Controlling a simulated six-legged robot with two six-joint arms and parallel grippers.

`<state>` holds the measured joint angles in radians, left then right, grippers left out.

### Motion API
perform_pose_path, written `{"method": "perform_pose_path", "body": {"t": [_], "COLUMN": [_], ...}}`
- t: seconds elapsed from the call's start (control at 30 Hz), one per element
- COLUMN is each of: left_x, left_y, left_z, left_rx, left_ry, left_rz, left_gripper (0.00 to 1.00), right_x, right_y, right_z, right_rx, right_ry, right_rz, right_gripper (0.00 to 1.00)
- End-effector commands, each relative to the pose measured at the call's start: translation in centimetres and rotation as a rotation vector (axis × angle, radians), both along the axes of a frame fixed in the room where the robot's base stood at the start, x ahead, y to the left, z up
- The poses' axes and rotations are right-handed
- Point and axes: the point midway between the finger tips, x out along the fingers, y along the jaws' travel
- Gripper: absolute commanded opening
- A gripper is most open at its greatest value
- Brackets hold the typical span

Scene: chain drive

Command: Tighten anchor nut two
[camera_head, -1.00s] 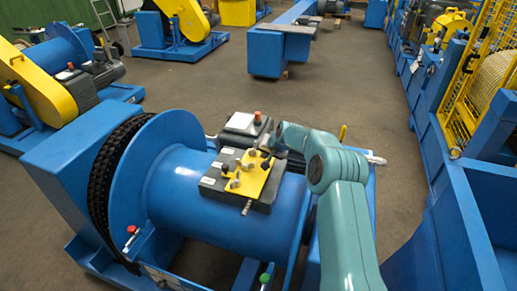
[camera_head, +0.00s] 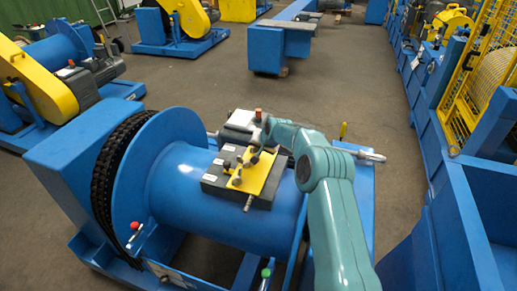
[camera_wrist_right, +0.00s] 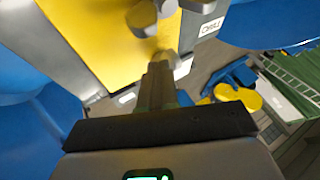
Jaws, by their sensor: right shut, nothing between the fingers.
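A yellow plate (camera_head: 262,176) with several small grey nuts or knobs lies on a dark block (camera_head: 225,187) on top of the blue drum (camera_head: 185,190). Which one is anchor nut two cannot be told. My right gripper (camera_head: 256,157) is over the plate's upper part, partly hidden by its wrist. In the right wrist view the narrow fingers (camera_wrist_right: 160,75) are shut and empty. Their tips are close to a blurred grey fitting on the yellow plate (camera_wrist_right: 85,30); contact cannot be told. A round grey knob (camera_wrist_right: 141,15) is just beyond. My left gripper is not in view.
A black chain (camera_head: 112,175) runs round the wheel left of the drum. A grey box with an orange button (camera_head: 258,114) stands behind the plate. A metal rod end (camera_head: 370,155) juts out at right. Blue machine frames (camera_head: 470,220) stand at right, with clear floor between.

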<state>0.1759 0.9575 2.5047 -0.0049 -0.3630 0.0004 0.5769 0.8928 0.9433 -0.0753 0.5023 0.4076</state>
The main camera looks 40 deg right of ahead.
Motion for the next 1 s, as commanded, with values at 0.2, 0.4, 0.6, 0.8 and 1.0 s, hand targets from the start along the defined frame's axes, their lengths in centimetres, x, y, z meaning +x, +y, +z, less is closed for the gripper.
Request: {"method": "perform_pose_path", "body": {"t": [0.2, 0.4, 0.6, 0.8, 1.0], "left_x": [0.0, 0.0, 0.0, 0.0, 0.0], "left_y": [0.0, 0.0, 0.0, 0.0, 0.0], "left_z": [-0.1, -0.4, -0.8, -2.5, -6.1], "left_rx": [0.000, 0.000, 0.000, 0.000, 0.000], "left_ry": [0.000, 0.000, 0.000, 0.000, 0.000], "left_rz": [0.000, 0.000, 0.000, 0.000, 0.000], "left_gripper": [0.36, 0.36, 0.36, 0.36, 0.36], "right_x": [0.0, 0.0, 0.1, 0.3, 0.8], "right_y": [0.1, 0.1, 0.2, 0.5, 0.9], "right_z": [0.0, -0.1, -0.1, -0.5, -0.9], "right_rx": [0.000, 0.001, 0.001, 0.000, -0.001], "right_ry": [0.001, 0.000, -0.003, -0.005, -0.010], "right_rz": [-0.031, -0.069, -0.121, -0.228, -0.402], "right_gripper": [0.00, 0.00, 0.00, 0.00, 0.00]}}
